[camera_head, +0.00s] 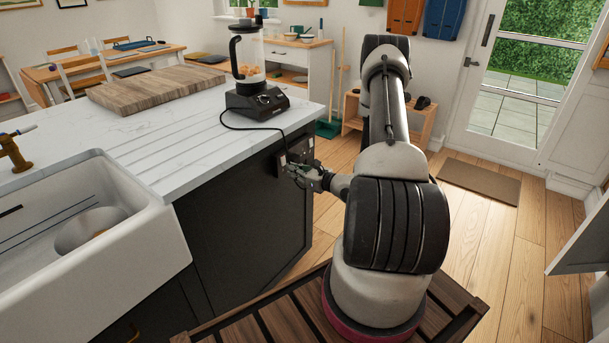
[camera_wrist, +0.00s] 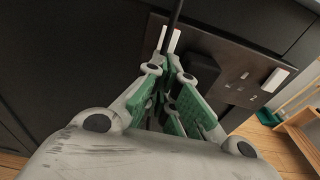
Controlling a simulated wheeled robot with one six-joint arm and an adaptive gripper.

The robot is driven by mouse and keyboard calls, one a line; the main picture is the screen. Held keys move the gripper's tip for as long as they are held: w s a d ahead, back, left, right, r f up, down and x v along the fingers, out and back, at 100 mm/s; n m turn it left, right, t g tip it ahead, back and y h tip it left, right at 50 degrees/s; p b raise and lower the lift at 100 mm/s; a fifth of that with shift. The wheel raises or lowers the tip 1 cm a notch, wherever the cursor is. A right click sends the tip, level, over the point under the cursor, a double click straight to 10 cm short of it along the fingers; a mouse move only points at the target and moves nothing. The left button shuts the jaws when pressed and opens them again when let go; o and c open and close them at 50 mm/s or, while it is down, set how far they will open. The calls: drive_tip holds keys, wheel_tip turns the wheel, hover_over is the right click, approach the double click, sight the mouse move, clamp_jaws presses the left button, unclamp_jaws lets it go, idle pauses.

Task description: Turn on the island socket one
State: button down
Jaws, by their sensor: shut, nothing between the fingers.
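The island socket is a dark double plate (camera_wrist: 225,62) on the island's black side panel; it also shows in the head view (camera_head: 299,151). A white rocker switch (camera_wrist: 275,79) sits at its right end, beside an empty outlet (camera_wrist: 240,82). A black plug (camera_wrist: 201,68) fills the left outlet. My gripper (camera_wrist: 168,48) is shut and empty, with its tips at the left end of the plate, left of the plug. The fingers partly hide the switch area there. I cannot tell whether they touch it, or the switch's state. My gripper also shows in the head view (camera_head: 296,170).
A blender (camera_head: 256,95) stands on the white island top (camera_head: 190,140), its black cord (camera_head: 232,127) running over the edge toward the socket. A cutting board (camera_head: 155,90) and a white sink (camera_head: 150,215) are also on the island.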

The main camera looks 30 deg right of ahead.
drive_tip(key=shift+w+a, duration=0.2)
drive_tip(key=shift+w, duration=0.3)
